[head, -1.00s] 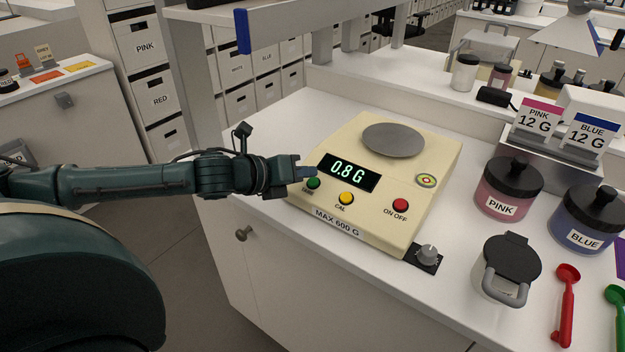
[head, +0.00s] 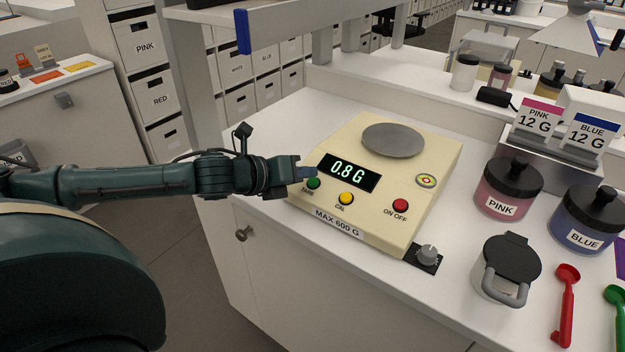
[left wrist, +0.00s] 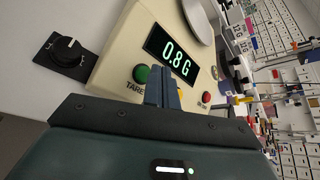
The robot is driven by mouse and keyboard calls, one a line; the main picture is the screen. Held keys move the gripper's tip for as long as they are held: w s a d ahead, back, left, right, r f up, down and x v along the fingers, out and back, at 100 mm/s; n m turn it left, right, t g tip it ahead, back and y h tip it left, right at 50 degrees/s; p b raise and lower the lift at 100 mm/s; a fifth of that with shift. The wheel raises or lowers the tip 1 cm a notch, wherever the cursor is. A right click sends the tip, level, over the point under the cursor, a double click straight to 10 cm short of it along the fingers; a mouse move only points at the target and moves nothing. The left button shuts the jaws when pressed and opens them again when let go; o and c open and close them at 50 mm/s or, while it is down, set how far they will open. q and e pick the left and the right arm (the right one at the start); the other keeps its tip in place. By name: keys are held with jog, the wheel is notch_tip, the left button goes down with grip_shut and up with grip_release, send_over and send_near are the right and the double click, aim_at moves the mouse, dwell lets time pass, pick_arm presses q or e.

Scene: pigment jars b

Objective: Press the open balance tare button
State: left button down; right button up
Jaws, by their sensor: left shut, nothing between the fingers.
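The open balance (head: 290,196) is a cream box with a round grey pan on top. Its display (head: 348,172) reads 0.8 G in green; the left wrist view also shows it (left wrist: 171,51). The green tare button (head: 313,183) is at the left of the front panel; in the left wrist view the button (left wrist: 140,74) has the label TARE beside it. My left gripper (head: 309,172) is shut and empty, its tips close to the green button. In the left wrist view the fingers (left wrist: 163,93) are beside the button; I cannot tell whether they touch it. My right gripper is not in view.
A yellow CAL button (head: 346,199) and a red ON OFF button (head: 400,205) are on the same panel. A grey dial (head: 428,252) stands by the balance. Pink (head: 508,190) and blue (head: 588,220) jars, a lidded container (head: 511,264) and a red scoop (head: 567,300) are at right.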

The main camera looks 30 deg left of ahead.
pick_arm(q)
jog(key=shift+w+f, duration=0.15)
jog(key=shift+f, duration=0.25)
jog(key=shift+w+f, duration=0.15)
jog(key=shift+f, duration=0.3)
dwell(0.6)
jog(key=shift+s+r+p, duration=0.35)
jog(key=shift+r+p, duration=0.55)
jog(key=r+p, duration=0.1)
jog(key=r, duration=0.1)
jog(key=s+r+p, duration=0.2)
jog(key=r, duration=0.1)
jog(key=shift+r+p, duration=0.3)
jog(key=shift+f, duration=0.1)
dwell(0.5)
